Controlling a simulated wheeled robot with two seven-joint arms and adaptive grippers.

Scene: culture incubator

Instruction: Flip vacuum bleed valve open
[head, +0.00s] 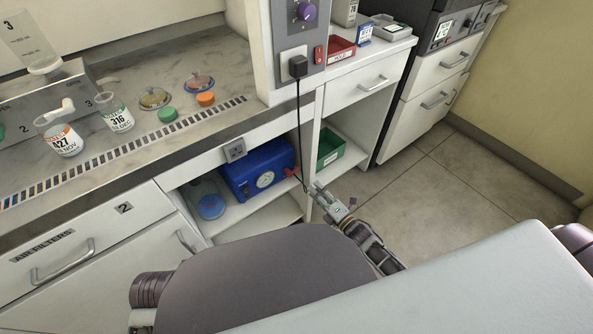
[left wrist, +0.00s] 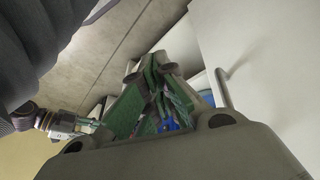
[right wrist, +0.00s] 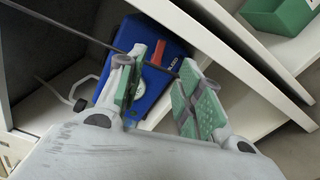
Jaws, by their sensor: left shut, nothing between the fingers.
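A blue vacuum pump (head: 258,170) with a round white gauge sits on the shelf under the bench in the head view. A small red valve part (head: 291,172) sticks out at its right side. In the right wrist view the pump (right wrist: 168,87) shows between and behind the fingers, with a red part (right wrist: 157,53) close to the left finger's tip; contact cannot be told. My right gripper (head: 317,190) is open, just right of the pump; its spread green-padded fingers (right wrist: 168,80) look empty. My left gripper (left wrist: 155,85) is shut and empty; the head view does not show it.
A black cable (head: 299,120) hangs from a wall plug past the shelf and crosses the right wrist view near the fingers. A green bin (head: 331,148) stands right of the pump, beyond a divider panel. Floor is clear at right.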

